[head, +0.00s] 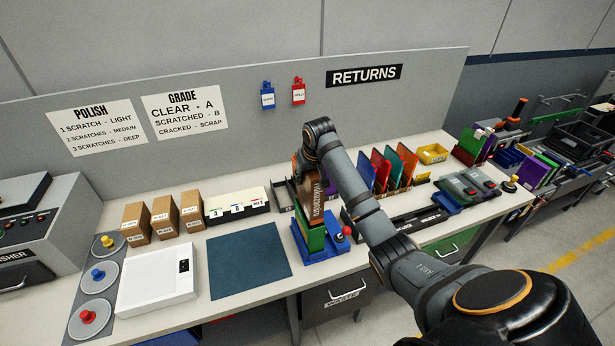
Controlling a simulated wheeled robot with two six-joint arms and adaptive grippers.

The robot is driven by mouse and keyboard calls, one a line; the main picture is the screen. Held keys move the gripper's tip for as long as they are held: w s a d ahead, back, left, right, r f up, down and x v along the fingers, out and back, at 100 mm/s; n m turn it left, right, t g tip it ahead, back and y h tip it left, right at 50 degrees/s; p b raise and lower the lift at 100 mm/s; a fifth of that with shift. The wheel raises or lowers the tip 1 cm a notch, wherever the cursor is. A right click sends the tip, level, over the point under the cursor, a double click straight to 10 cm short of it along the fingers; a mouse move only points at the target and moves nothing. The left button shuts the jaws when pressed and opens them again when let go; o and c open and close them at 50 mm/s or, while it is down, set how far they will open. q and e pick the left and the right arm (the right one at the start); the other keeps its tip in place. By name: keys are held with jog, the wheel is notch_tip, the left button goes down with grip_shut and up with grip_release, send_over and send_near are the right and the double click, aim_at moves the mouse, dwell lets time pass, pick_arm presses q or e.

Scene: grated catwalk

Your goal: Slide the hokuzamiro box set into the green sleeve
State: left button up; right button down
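The hokuzamiro box set (318,202) is a dark brown upright box with pale lettering down its spine, right of the middle in the head view. The green sleeve (310,239) stands below it in a blue stand (324,250). The box set's lower end is at the sleeve's top; I cannot tell how far inside it is. My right arm reaches in from the lower right, and its wrist is bent over the box set. My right gripper (304,182) is at the box set's top, mostly hidden, and its fingers cannot be made out. My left gripper is out of view.
A blue mat (249,260) and a white device (158,276) lie left of the stand. Brown cartons (164,217) and a pale divided box (237,206) stand behind. Colored cases (393,168) stand in a rack to the right. A red-knobbed part (346,231) rises beside the stand.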

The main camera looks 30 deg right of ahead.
jog(key=shift+f+b, duration=1.9)
jog(key=shift+f, duration=3.65)
jog(key=shift+c, duration=1.4)
grip_release()
notch_tip(320, 180, up, 3)
jog(key=p, duration=0.3)
jog(key=shift+r+p, duration=0.1)
jog(key=shift+p, duration=0.2)
jog(key=shift+r, duration=2.4)
